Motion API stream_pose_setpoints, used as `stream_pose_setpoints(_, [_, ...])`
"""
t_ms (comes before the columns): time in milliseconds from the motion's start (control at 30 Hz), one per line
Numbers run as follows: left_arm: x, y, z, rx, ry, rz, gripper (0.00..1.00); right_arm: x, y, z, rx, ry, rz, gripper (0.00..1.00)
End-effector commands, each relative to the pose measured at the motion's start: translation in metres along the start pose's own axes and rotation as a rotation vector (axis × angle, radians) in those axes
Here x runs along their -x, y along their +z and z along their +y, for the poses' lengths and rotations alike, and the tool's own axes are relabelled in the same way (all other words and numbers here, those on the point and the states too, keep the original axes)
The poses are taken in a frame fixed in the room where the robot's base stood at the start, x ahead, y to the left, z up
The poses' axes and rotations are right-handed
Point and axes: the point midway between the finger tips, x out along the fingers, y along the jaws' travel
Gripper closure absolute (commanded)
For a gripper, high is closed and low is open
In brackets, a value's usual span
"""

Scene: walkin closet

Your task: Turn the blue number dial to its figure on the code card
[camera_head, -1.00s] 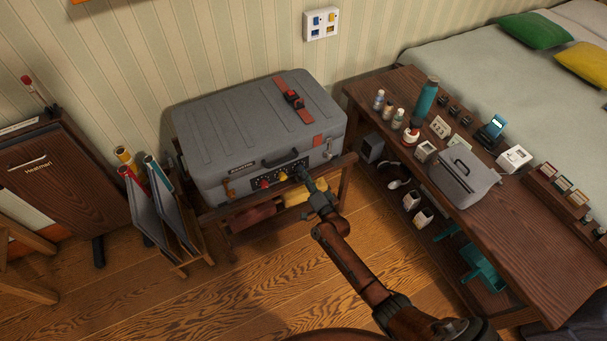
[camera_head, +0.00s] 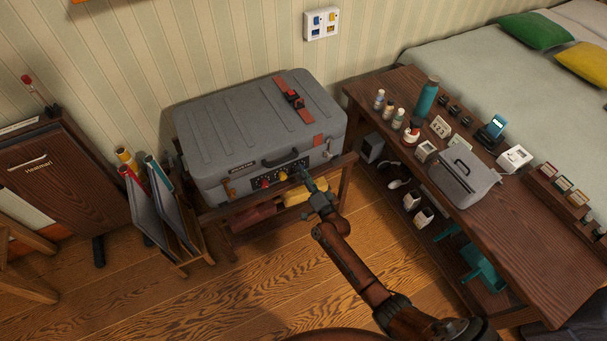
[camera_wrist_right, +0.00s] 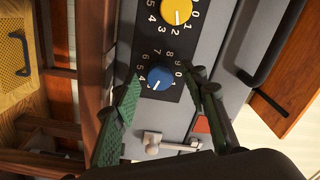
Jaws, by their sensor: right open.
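The blue number dial (camera_wrist_right: 160,78) is on the dark panel of the grey suitcase (camera_head: 240,125). Its white mark points to the lower left in the wrist view; the figure there is unclear. My right gripper (camera_wrist_right: 163,84) is open, its green-padded fingers on either side of the blue dial; I cannot tell whether they touch it. In the head view the right gripper (camera_head: 307,182) covers the blue dial. A white card (camera_head: 440,127) with dark figures, probably the code card, stands on the bench; its figures are too small to read surely. My left gripper is not in view.
A yellow dial (camera_wrist_right: 176,10) sits beside the blue one, and a red dial (camera_head: 264,184) farther left. A metal latch (camera_wrist_right: 170,145) is close below the fingers. The suitcase rests on a wooden stand (camera_head: 345,185). The bench (camera_head: 540,255) stands to the right.

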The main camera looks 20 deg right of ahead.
Motion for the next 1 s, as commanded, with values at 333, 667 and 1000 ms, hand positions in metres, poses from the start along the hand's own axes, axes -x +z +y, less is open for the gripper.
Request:
stream_pose_setpoints(333, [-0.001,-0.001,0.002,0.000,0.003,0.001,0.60,0.059,0.001,0.002,-0.002,0.003,0.000,0.60])
stream_pose_setpoints(667, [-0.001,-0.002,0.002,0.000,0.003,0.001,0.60,0.111,0.001,0.001,0.000,0.003,-0.001,0.60])
stream_pose_setpoints(1000, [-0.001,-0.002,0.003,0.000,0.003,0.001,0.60,0.118,0.001,0.000,0.000,0.001,-0.001,0.60])
